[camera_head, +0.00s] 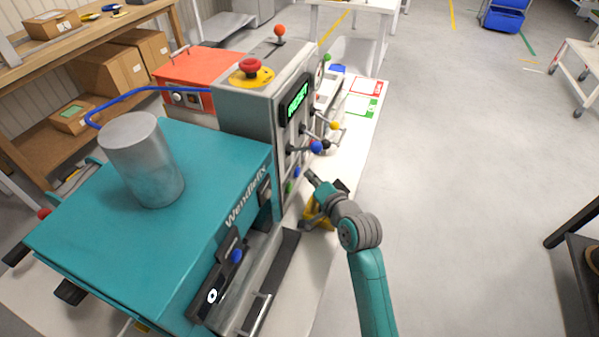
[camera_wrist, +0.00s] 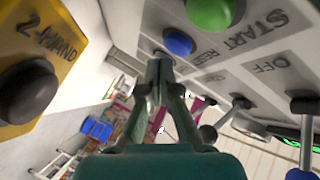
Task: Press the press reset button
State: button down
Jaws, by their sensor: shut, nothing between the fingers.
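The blue reset button (camera_wrist: 179,42) sits on the grey control panel beside the word RESET. It also shows in the head view (camera_head: 297,171), low on the panel's right face. A larger green button (camera_wrist: 211,12) by the word START is next to it. My gripper (camera_wrist: 158,66) is shut and empty, its fingertips close to the blue button. In the head view my gripper (camera_head: 309,176) points at the panel just right of the blue button. I cannot tell whether the tips touch the panel.
A yellow 2-HAND box (camera_wrist: 70,42) with a black button is beside my gripper. Levers with coloured knobs, one blue (camera_head: 316,147) and one yellow (camera_head: 334,125), stick out above. The teal machine (camera_head: 90,225) fills the left.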

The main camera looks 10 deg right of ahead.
jog(key=shift+w+a, duration=0.2)
jog(key=shift+a, duration=0.1)
jog(key=shift+w+a, duration=0.25)
jog(key=shift+a, duration=0.1)
dwell(1.0)
jog(key=shift+s+d, duration=0.5)
jog(key=shift+d, duration=0.2)
jog(key=shift+s+d, duration=0.7)
jog(key=shift+d, duration=0.35)
jog(key=shift+s+d, duration=0.7)
jog(key=shift+d, duration=0.35)
